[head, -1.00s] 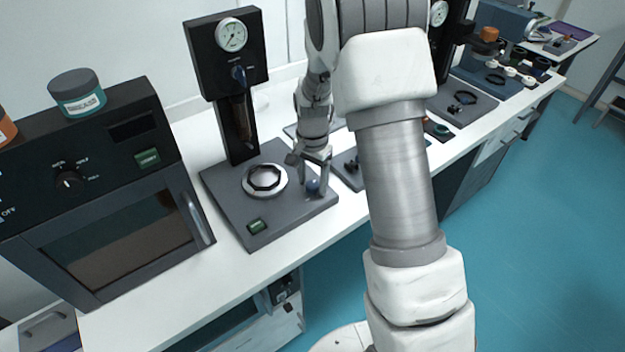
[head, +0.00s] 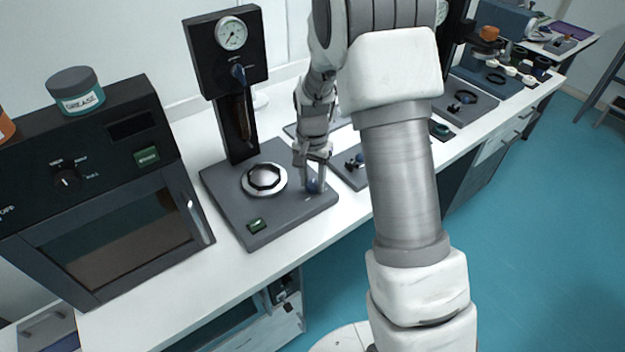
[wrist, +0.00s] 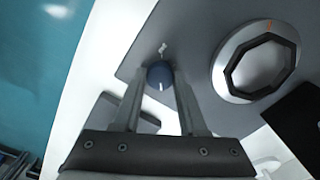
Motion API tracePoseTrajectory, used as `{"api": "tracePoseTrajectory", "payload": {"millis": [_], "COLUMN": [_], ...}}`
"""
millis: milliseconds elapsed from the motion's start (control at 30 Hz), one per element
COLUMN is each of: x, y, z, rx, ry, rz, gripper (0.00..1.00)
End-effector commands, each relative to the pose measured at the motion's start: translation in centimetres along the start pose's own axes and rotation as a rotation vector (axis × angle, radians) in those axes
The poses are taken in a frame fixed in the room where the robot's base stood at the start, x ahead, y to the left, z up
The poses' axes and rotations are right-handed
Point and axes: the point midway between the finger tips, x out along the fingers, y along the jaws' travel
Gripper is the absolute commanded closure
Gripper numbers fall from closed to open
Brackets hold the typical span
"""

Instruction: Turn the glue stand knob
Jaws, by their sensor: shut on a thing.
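The glue stand (head: 223,201) has a flat grey base, a black upright column and a round gauge (head: 232,33) at its top. A blue knob (head: 313,186) sits at the right side of the base, and it also shows in the wrist view (wrist: 160,75) with a white pointer line. My gripper (head: 314,188) points down over the base and is shut on the blue knob, one finger on each side. In the wrist view the fingers (wrist: 158,88) flank the knob. A white mark lies on the base just beyond the knob.
A round silver holder with a black octagonal ring (head: 264,178) sits on the base left of my gripper. A dark oven (head: 110,225) with a grease jar (head: 76,91) stands left. Another grey plate lies close right.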

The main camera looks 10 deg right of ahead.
Motion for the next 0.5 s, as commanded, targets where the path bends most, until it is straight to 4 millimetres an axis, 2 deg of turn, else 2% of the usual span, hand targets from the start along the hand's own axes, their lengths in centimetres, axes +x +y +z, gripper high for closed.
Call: {"api": "tracePoseTrajectory", "payload": {"millis": [500], "x": [-0.06], "y": [0.01], "z": [-0.06], "rx": [-0.48], "ry": [0.001], "rz": [-0.002], "gripper": [1.0]}}
